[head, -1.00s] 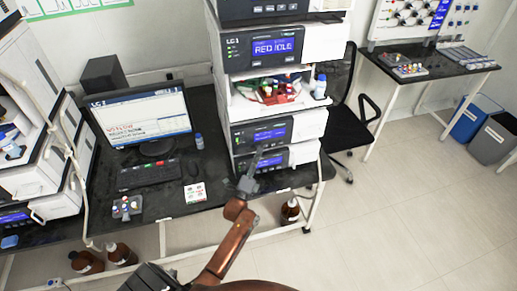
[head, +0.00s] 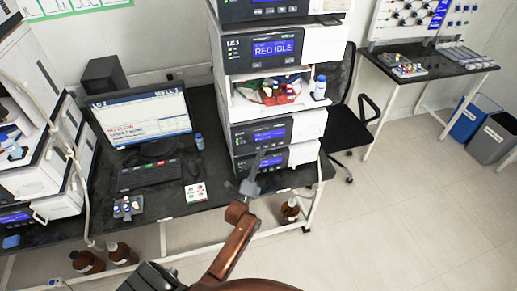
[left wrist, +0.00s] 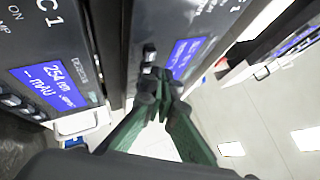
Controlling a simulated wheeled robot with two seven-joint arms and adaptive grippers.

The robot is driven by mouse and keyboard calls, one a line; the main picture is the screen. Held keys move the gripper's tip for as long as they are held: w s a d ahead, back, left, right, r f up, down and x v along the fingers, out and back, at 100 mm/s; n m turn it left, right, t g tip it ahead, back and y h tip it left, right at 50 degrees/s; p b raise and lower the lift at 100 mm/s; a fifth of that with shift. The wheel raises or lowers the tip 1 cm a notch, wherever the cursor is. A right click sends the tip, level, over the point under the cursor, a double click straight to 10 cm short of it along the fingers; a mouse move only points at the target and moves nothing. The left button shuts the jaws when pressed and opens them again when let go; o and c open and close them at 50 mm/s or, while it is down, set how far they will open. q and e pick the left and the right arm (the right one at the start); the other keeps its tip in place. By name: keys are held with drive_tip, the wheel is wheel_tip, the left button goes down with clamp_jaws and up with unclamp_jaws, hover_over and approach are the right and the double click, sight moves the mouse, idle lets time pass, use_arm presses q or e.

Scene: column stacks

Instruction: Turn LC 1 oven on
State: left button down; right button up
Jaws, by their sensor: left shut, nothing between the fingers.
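The LC 1 stack (head: 222,90) stands on the dark bench in the head view. Its lowest module (head: 296,155) has a small blue display and is partly hidden by my left gripper (head: 260,157); its label is unreadable, so I cannot confirm it is the oven. In the left wrist view, that gripper (left wrist: 165,86) is shut and empty, its dark fingertips close to a small button (left wrist: 148,55) beside a blue display (left wrist: 186,55). Whether they touch is unclear. A neighbouring module (left wrist: 50,75) there shows "254 nm" and "LAMP". My right gripper is not in view.
A monitor (head: 140,115) and keyboard (head: 150,173) stand left of the stack, with a small blue bottle (head: 199,141) nearby. An open bay holds red vial racks (head: 275,93). A chair (head: 345,130) stands right. Brown bottles (head: 290,211) sit below the bench.

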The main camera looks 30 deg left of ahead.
use_arm(q)
drive_tip(key=s+d+p, duration=0.2)
drive_tip(key=s+d, duration=0.1)
drive_tip(key=shift+s+d, duration=0.15)
drive_tip(key=shift+d, duration=0.25)
idle(0.8)
